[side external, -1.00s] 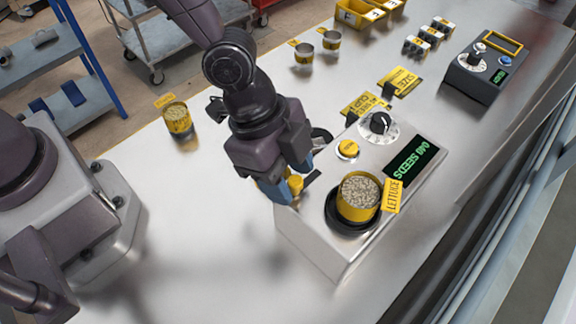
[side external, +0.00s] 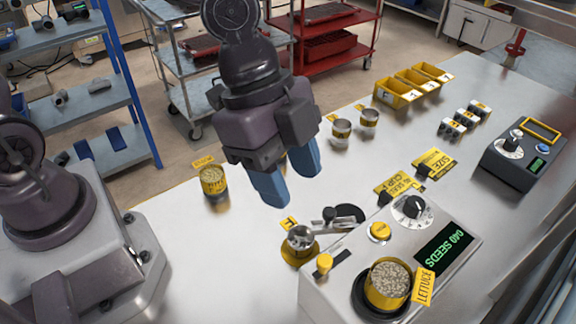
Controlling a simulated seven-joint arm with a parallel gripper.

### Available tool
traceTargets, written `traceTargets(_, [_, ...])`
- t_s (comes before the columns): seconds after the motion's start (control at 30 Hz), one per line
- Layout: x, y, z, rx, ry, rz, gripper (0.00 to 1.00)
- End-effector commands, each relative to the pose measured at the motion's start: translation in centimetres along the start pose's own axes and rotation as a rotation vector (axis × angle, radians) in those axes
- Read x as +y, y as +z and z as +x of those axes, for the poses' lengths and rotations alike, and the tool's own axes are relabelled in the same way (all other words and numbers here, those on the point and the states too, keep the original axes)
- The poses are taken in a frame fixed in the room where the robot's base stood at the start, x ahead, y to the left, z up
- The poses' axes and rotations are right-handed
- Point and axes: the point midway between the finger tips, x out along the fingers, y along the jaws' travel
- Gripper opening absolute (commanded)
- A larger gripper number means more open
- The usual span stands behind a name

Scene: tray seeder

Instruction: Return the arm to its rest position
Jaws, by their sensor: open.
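My gripper (side external: 290,190) is open and empty, with its two blue fingers pointing down. It hangs in the air above the table, up and to the left of the seeder (side external: 375,255). A small metal cup with a yellow base (side external: 299,243) sits below it by the seeder's near-left end. A slider with a yellow knob (side external: 324,263) is on the seeder's top. A yellow cup of seeds labelled LETTUCE (side external: 388,285) stands on the seeder's round black seat. The display (side external: 447,248) reads 040 SEEDS.
Another seed-filled cup (side external: 213,182) stands on the table at left. Two small metal cups (side external: 341,130) and yellow bins (side external: 400,90) are farther back. A dark control box (side external: 523,150) is at right. The table's left front is clear.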

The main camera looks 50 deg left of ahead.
Motion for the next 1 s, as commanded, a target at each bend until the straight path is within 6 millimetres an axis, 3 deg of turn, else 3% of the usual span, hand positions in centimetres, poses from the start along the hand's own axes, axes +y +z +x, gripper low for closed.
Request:
traceTargets(0.37, [0.0,0.0,-0.3,0.000,0.001,-0.001,0.48])
traceTargets(0.57, [0.4,0.8,-0.1,-0.032,0.019,-0.132,0.48])
traceTargets(0.67, [-0.5,3.8,-0.7,-0.112,-0.012,-0.320,0.48])
traceTargets(0.77, [-1.5,7.5,-2.6,-0.192,-0.115,-0.529,0.48])
traceTargets(1.0, [-1.6,14.7,-10.2,-0.201,-0.405,-0.985,0.48])
